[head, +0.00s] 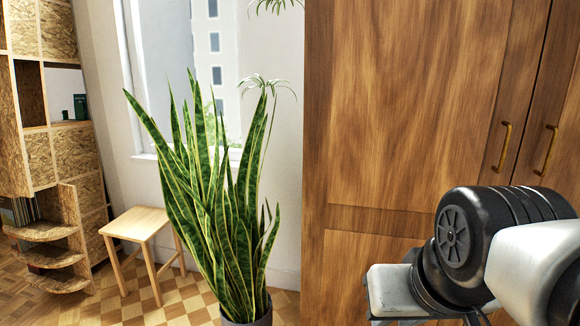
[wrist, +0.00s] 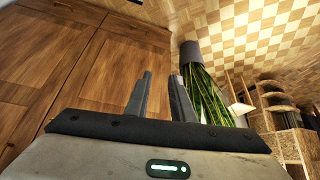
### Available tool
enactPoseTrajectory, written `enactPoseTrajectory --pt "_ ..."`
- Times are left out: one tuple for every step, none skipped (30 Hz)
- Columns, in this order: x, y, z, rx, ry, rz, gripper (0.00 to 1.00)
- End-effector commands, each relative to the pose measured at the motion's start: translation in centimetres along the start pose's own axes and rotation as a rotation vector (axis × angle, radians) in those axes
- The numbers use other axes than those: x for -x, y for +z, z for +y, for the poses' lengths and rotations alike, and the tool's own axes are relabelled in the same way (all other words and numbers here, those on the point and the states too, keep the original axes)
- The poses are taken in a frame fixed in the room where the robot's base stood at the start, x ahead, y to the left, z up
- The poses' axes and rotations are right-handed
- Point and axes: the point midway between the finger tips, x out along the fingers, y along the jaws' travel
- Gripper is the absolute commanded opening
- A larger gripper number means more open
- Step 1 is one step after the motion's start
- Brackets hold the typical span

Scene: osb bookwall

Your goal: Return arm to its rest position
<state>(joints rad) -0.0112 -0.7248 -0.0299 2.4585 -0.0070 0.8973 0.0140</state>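My gripper (wrist: 160,98) shows in the wrist view with its two grey fingers apart and nothing between them. The wrist view is turned so that the floor is at the top. Part of my arm (head: 480,250) is at the lower right of the head view, in front of the wooden wardrobe (head: 400,110). My gripper's fingers are not seen in the head view. The wardrobe also fills the left of the wrist view (wrist: 100,60).
A tall snake plant (head: 215,190) in a dark pot (head: 250,315) stands left of the wardrobe. A wooden stool (head: 140,222) and OSB shelves (head: 70,155) are farther left. The wardrobe has brass handles (head: 503,147). Checkered floor (head: 185,300) shows around the stool.

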Motion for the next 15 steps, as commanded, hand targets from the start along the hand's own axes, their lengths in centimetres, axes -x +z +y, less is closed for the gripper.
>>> enactPoseTrajectory --pt "-1.0 2.1 -0.4 0.029 0.009 -0.016 0.22" --pt "-0.1 1.8 -0.6 0.037 0.01 -0.02 0.22" --pt "1.6 0.6 -0.5 0.032 0.008 -0.017 0.22" --pt "2.2 0.2 -0.6 0.032 0.008 -0.018 0.22" --pt "2.7 -0.1 -0.6 0.031 0.008 -0.019 0.22" --pt "3.5 -0.5 -0.6 0.031 0.008 -0.019 0.22" --pt "4.1 -0.9 -0.6 0.031 0.007 -0.019 0.22" --pt "4.8 -1.2 -0.6 0.031 0.007 -0.019 0.22" --pt "5.7 -1.8 -0.6 0.03 0.007 -0.019 0.22" --pt "6.5 -2.2 -0.7 0.03 0.007 -0.019 0.22" --pt "7.2 -2.6 -0.7 0.03 0.007 -0.019 0.22" --pt "8.4 -3.3 -0.7 0.03 0.007 -0.019 0.22" --pt "9.2 -3.8 -0.7 0.03 0.007 -0.019 0.22" --pt "10.0 -4.2 -0.7 0.03 0.007 -0.019 0.22" --pt "11.2 -4.8 -0.8 0.03 0.007 -0.019 0.22"
